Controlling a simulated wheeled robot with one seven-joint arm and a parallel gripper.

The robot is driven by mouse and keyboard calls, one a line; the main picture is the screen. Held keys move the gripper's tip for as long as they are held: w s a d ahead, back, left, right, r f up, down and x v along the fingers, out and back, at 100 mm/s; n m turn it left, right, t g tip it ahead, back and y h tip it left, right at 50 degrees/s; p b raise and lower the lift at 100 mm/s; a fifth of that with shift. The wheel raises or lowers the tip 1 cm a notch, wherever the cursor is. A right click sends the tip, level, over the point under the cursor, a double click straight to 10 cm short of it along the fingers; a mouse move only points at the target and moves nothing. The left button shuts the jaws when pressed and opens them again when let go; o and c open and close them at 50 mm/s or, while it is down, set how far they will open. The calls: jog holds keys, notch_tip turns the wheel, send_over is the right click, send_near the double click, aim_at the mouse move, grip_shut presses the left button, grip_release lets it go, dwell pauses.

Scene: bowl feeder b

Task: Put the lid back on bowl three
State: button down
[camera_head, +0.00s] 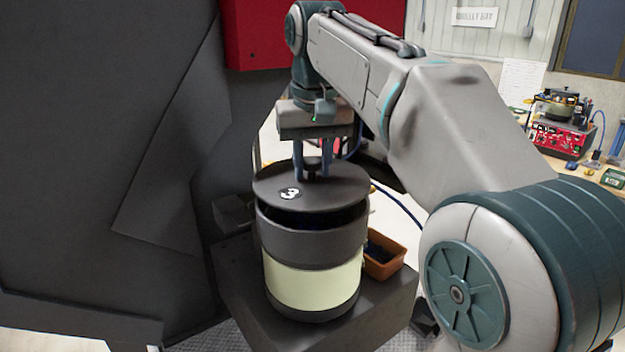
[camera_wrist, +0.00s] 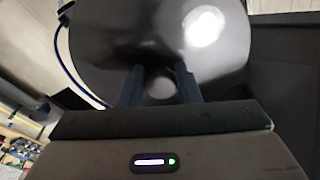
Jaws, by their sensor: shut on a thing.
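My gripper (camera_head: 312,176) is shut on the lid's knob, which is mostly hidden between the fingers. The lid is right above bowl three (camera_head: 312,245), a dark cylinder with a pale yellow-green band. A dark gap shows between the lid and the bowl's rim at the front. Whether they touch at the back is hidden. In the wrist view the lid (camera_wrist: 110,45) fills the top, with the gripper's fingers (camera_wrist: 162,82) around its knob.
Bowl three stands on a dark block (camera_head: 385,315). An orange-brown bin (camera_head: 384,262) with dark contents sits behind it on the right. A large dark panel (camera_head: 100,150) rises at the left. My arm covers much of the right side. A bench with red equipment (camera_head: 560,139) is far right.

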aim_at(315, 185)
jog(key=shift+f, duration=1.4)
jog(key=c, duration=1.1)
grip_release()
jog(key=shift+o, duration=0.2)
jog(key=shift+r, duration=0.1)
notch_tip(315, 185, up, 12)
jog(key=s+p, duration=0.1)
jog(key=shift+s+d+p, duration=0.2)
jog(key=shift+s+p, duration=0.15)
jog(key=shift+s, duration=0.05)
jog(key=shift+f, duration=0.2)
